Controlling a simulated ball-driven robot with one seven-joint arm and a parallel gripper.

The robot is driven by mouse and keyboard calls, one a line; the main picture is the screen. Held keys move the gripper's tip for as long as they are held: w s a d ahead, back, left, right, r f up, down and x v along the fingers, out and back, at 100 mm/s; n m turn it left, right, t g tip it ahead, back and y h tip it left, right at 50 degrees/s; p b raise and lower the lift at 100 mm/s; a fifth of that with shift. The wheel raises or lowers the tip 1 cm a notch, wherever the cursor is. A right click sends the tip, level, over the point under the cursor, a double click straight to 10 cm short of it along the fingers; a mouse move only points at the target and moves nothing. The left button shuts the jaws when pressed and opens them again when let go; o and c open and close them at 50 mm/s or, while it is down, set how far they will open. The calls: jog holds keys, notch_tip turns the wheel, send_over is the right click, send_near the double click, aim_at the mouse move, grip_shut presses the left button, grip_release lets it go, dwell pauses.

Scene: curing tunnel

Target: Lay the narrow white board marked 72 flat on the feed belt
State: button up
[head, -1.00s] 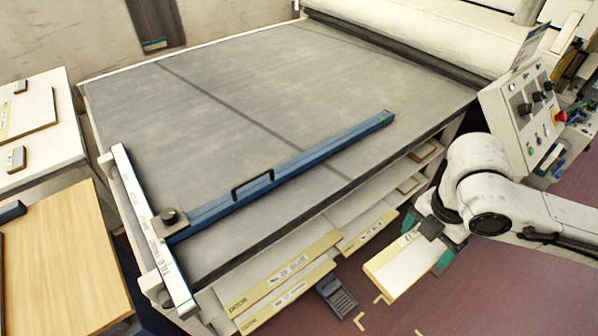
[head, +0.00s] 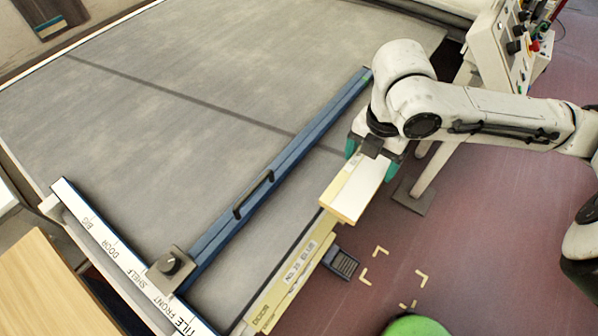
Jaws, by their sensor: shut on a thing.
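The board hangs out from the jaws toward the bottom of the head view, beside the belt's front edge. Its height over that edge is hard to tell. The feed belt (head: 190,95) is the wide grey surface at left, with a dark line across it. The gripper hides part of the belt's front edge.
A blue fence bar (head: 285,165) with a black handle lies across the belt, close to the board. A white marked rail (head: 125,260) runs along the belt's left end. A control box (head: 500,45) stands top right.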

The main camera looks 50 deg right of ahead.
aim_at(352, 162)
jog(key=w+a+f+b, duration=0.1)
jog(key=b, duration=0.1)
jog(key=w+f+b, duration=0.1)
jog(key=w+b, duration=0.1)
jog(key=shift+w+a+f, duration=0.1)
jog(key=shift+a+f, duration=0.15)
jog(key=shift+a, duration=0.15)
jog(key=w+a+f+b, duration=0.1)
jog(key=w+b, duration=0.1)
jog(key=w+a+f+b, duration=0.1)
jog(key=w+f+b, duration=0.1)
jog(key=w+a+f+b, duration=0.2)
jog(key=b, duration=0.1)
jog(key=shift+w+f, duration=0.15)
jog(key=shift+w, duration=0.2)
jog(key=shift+w+a+f, duration=0.25)
jog(key=shift+w+f, duration=0.15)
jog(key=shift+f, duration=0.1)
jog(key=f, duration=0.3)
jog(key=shift+w+a+f, duration=0.1)
jog(key=shift+w+a, duration=0.1)
jog(key=shift+w, duration=0.1)
jog(key=shift+f, duration=0.35)
jog(key=shift+f+b, duration=0.2)
jog(key=shift+b, duration=0.1)
jog(key=o, duration=1)
jog(key=shift+r, duration=0.1)
jog(key=shift+c, duration=0.2)
